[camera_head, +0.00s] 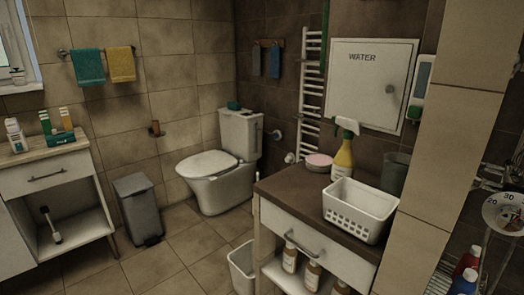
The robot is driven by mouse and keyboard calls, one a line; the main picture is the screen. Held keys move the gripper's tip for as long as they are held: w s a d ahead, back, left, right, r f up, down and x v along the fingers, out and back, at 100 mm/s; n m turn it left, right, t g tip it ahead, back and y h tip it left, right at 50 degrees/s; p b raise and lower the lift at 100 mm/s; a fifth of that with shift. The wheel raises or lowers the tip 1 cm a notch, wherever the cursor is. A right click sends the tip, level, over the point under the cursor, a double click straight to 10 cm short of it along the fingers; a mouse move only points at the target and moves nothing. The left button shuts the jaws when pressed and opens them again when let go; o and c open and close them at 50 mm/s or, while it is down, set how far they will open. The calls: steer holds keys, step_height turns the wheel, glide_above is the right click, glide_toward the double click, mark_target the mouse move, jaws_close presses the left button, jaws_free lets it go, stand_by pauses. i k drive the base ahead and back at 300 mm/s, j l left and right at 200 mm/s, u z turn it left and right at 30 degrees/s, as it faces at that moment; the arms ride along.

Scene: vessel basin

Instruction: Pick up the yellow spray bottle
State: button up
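The yellow spray bottle (343,157) stands upright on the dark brown top of a cabinet (290,192) right of the middle. It has a white and green spray head. A white basket (352,212) stands in front of it and may hide its lowest part. My gripper is not in view, so its state does not show.
A pink round container (319,162) stands left of the bottle and a dark grey cup (393,173) right of it. A tiled wall edge (450,120) stands close at the right. A white bin (243,268) and a grey bin (138,208) stand on the floor; open floor lies between them.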

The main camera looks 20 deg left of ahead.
mark_target(343, 163)
steer(key=u, duration=0.3)
steer(key=i+j+u, duration=0.1)
steer(key=i+j, duration=0.4)
steer(key=i+j+u, duration=0.1)
steer(key=i+j, duration=0.3)
steer(key=i, duration=0.35)
